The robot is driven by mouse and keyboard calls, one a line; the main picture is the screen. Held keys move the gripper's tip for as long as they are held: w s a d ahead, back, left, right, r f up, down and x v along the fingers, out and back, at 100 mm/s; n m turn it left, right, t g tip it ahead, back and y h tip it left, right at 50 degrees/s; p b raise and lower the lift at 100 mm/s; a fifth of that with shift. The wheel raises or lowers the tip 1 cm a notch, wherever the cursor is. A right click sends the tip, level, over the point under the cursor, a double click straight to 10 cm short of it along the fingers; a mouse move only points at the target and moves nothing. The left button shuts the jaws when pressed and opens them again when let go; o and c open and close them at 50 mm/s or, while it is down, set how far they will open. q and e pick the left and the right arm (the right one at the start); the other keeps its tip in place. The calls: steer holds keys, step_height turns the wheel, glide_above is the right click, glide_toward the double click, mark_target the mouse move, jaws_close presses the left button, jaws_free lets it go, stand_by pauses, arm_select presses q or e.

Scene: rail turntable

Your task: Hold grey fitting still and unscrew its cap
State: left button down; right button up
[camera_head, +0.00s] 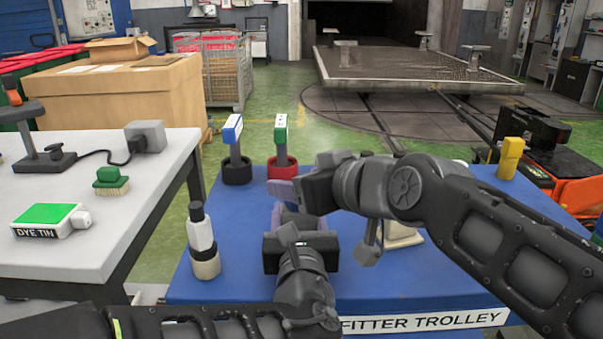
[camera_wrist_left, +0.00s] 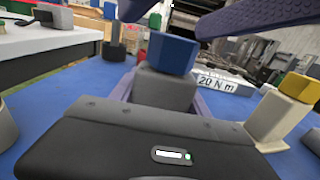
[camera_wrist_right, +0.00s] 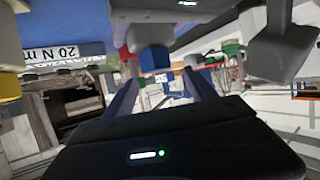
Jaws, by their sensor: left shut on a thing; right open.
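The grey fitting (camera_wrist_left: 165,90) stands upright with its blue cap (camera_wrist_left: 172,53) on top in the left wrist view. My left gripper (camera_head: 288,212) is shut on the grey fitting, its purple fingers on either side of it. My right gripper (camera_head: 280,192) is open above, and its purple fingers (camera_wrist_left: 255,18) cross the top of the left wrist view. In the right wrist view, which looks upside down, the cap (camera_wrist_right: 154,59) shows just beyond and between the open fingertips (camera_wrist_right: 160,85). In the head view the fitting and cap are largely hidden by my grippers.
The blue trolley top (camera_head: 235,285) carries a white bottle (camera_head: 201,238) at left, a blue-headed tool (camera_head: 233,130) in a black holder, a green-headed tool (camera_head: 281,135) in a red holder, and a yellow block (camera_head: 510,155) at right. A workbench (camera_head: 110,245) stands left.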

arm_select(q)
steer(key=shift+f, duration=0.2)
arm_select(e)
steer(key=shift+f, duration=1.3)
steer(key=shift+c, duration=0.5)
jaws_close()
steer(key=shift+r+n+y, duration=0.1)
steer(key=shift+n+y, duration=0.2)
arm_select(q)
steer(key=shift+a, duration=0.1)
arm_select(e)
steer(key=shift+a+g, duration=0.1)
steer(key=shift+g, duration=0.3)
steer(key=shift+n+y, duration=0.3)
steer(key=shift+n, duration=0.1)
